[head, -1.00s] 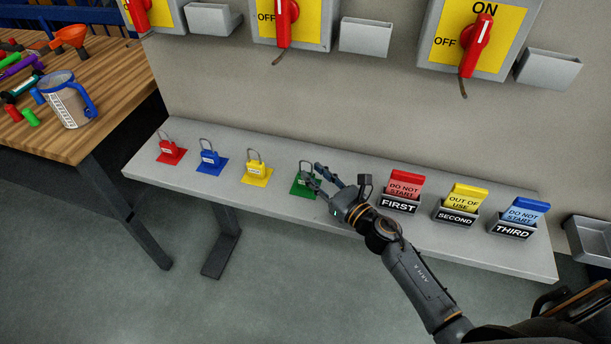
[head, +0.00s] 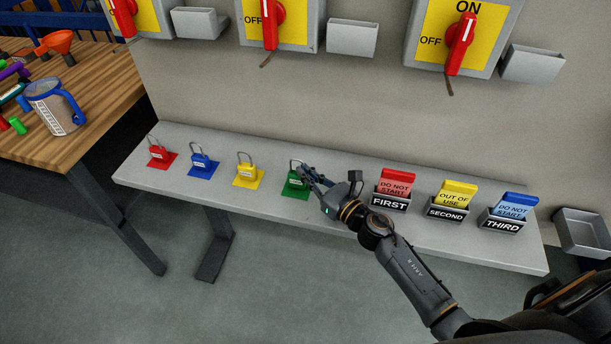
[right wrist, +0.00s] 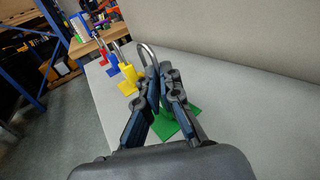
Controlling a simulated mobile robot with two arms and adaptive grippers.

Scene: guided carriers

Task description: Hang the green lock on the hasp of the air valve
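The green lock (head: 292,180) stands on its green mat (head: 298,194) on the grey shelf, its metal shackle upward. My right gripper (head: 306,174) is at the lock, its fingers drawn in on the body. In the right wrist view the fingertips (right wrist: 161,84) are close together; the shackle (right wrist: 147,50) rises beyond them and the fingers hide the lock body. The lock still appears to rest at its mat. My left gripper is not in view. I cannot make out an air valve or its hasp in these views.
Red (head: 157,156), blue (head: 199,163) and yellow (head: 245,172) locks stand left along the shelf (head: 335,215). Tag holders (head: 389,203) stand to the right. Switch boxes with red handles (head: 461,45) and grey bins (head: 352,38) are on the wall above. A wooden table (head: 100,95) is left.

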